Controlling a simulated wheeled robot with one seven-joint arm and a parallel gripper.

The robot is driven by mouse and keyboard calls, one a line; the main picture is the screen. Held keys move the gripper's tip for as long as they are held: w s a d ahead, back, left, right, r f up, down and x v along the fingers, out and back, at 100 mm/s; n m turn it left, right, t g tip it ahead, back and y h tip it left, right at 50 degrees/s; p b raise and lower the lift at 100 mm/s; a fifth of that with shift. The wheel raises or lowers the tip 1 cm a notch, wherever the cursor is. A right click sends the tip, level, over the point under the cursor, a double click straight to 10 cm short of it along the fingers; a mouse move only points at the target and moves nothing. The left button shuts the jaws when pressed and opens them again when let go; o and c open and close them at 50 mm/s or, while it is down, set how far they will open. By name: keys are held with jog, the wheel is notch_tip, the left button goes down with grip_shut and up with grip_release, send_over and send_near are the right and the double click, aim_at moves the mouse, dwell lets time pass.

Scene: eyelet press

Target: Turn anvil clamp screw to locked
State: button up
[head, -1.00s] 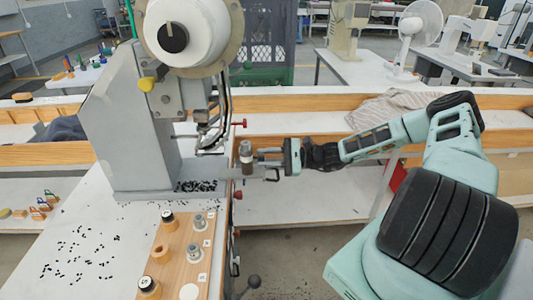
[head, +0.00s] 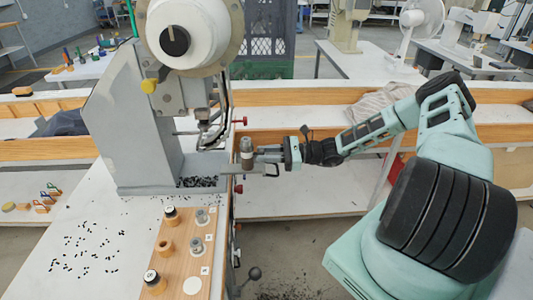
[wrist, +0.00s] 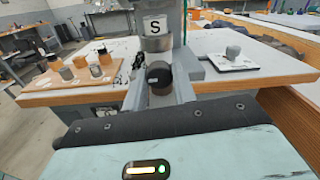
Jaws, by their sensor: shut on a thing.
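The anvil (head: 246,148), a grey upright cylinder, stands on the press's arm below its head. In the wrist view its silver body (wrist: 155,43) carries a white "S" label. Below the label is the clamp screw's round black knob (wrist: 158,76), facing the wrist camera. My gripper (head: 258,152) reaches in from the right, level, and is shut on the knob. In the head view the fingers hide the knob. No lock marking is legible.
The press (head: 130,130) rises behind the anvil. A wooden board (head: 180,245) with several dies lies in front on the white table. Black bits are scattered on the tabletop.

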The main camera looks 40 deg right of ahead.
jog(key=o, duration=1)
jog(key=b+v, duration=0.5)
jog(key=v, duration=1.2)
jog(key=shift+s+d, duration=0.1)
jog(key=shift+d, duration=0.1)
